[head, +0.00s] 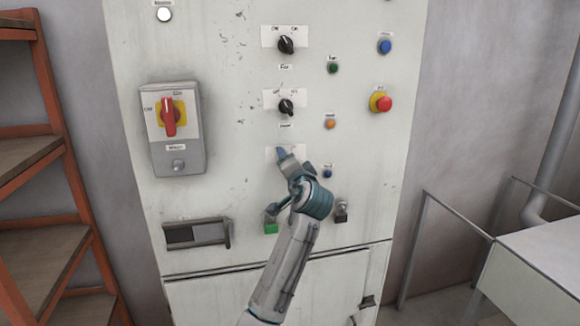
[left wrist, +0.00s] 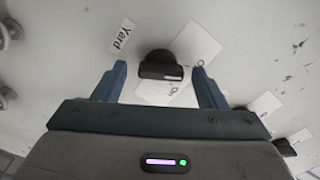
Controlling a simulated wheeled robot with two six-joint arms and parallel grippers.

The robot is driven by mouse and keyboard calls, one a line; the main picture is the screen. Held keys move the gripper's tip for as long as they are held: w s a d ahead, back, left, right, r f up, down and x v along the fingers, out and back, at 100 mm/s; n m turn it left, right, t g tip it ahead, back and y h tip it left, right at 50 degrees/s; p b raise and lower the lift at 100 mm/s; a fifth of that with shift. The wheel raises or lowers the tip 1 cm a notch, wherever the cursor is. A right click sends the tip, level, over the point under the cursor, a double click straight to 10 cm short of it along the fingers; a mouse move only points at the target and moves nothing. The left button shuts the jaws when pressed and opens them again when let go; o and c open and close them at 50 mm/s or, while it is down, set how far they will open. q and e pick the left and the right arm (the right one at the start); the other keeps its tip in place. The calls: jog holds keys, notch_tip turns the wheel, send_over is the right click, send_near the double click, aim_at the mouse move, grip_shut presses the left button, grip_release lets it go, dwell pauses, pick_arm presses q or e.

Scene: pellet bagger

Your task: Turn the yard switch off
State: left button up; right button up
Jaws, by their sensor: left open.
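The yard switch is a black rotary knob (left wrist: 160,66) on a white plate, beside a label (left wrist: 122,35) reading "Yard" in the left wrist view. My left gripper (left wrist: 160,74) is open, with one blue finger on each side of the knob and a gap to both. A white mark shows on the knob's near edge, but I cannot tell which position it points to. In the head view my left gripper (head: 283,154) is at the third switch plate down and hides the knob there. My right gripper is not in view.
Two similar black knobs (head: 286,45) (head: 286,106) sit above on the cabinet (head: 230,70). A red rotary handle (head: 168,117) is at left. Coloured buttons and a red emergency stop (head: 383,102) are at right. A green part (head: 271,228) shows below the gripper.

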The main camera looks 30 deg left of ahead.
pick_arm(q)
jog(key=b+v, duration=0.3)
jog(key=v, duration=0.7)
jog(key=shift+s+d, duration=0.25)
jog(key=shift+d, duration=0.05)
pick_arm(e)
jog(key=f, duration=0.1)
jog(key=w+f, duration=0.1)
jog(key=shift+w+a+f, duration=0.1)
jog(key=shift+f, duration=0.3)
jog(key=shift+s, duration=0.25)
